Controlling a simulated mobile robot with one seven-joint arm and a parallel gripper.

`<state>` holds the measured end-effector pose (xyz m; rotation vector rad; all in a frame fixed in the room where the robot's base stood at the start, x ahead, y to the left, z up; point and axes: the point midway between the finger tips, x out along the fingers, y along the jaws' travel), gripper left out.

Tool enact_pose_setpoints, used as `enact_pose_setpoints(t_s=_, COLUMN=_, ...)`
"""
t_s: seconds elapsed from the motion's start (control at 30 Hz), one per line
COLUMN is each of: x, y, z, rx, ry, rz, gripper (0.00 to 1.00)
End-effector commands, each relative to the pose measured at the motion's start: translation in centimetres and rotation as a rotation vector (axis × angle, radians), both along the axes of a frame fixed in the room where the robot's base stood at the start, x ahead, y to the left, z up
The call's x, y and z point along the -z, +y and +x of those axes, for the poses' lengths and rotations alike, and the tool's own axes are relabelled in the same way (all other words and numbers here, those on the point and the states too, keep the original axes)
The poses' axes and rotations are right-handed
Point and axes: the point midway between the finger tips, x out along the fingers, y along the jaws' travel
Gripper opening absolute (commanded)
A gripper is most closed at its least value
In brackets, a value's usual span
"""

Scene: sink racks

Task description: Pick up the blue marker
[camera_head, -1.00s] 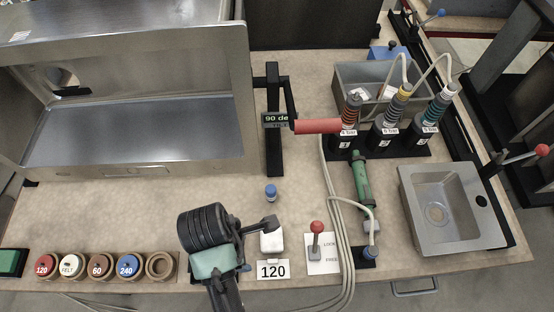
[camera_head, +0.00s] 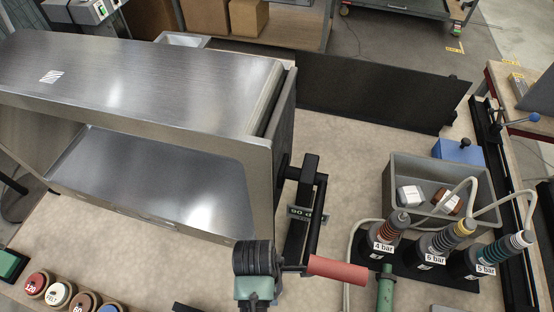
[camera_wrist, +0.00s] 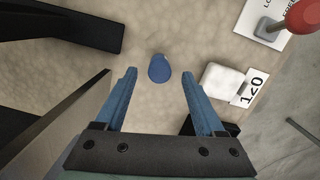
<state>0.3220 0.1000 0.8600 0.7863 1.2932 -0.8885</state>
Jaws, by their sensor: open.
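The blue marker (camera_wrist: 159,68) shows in the wrist view as a small, short, rounded blue piece on the beige bench top, seen from above. My gripper (camera_wrist: 160,73) is open, with its two blue fingers spread to the left and right of the marker. The marker appears between the fingertips, with a gap on each side. How far the fingers are above it I cannot tell. In the head view the marker is not visible.
A white block (camera_wrist: 222,77), a 120 label (camera_wrist: 250,89) and a red-knobbed lever (camera_wrist: 303,14) lie to the right in the wrist view. The head view shows a steel hood (camera_head: 150,85), a red handle (camera_head: 338,270) and a grey bin (camera_head: 400,170).

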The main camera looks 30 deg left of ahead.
Motion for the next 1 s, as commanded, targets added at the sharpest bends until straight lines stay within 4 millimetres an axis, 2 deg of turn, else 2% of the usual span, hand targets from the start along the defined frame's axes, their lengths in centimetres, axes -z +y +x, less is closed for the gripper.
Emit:
enact_pose_setpoints(t_s=0.07, x=0.9, y=-0.1, z=0.0, rx=0.001, ry=0.001, rz=0.000, gripper=0.71)
enact_pose_setpoints(t_s=0.27, x=2.1, y=-0.3, z=0.1, rx=0.000, ry=0.001, rz=0.000, gripper=0.71)
enact_pose_setpoints(t_s=0.57, x=6.0, y=-0.8, z=0.3, rx=0.001, ry=0.002, rz=-0.001, gripper=0.71)
enact_pose_setpoints(t_s=0.87, x=6.6, y=-0.8, z=0.4, rx=0.000, ry=-0.001, rz=0.000, gripper=0.71)
enact_pose_setpoints(t_s=0.9, x=6.6, y=-0.8, z=0.4, rx=0.000, ry=-0.001, rz=0.000, gripper=0.69)
enact_pose_setpoints(t_s=1.0, x=6.5, y=-0.8, z=0.4, rx=0.000, ry=-0.001, rz=0.000, gripper=0.51)
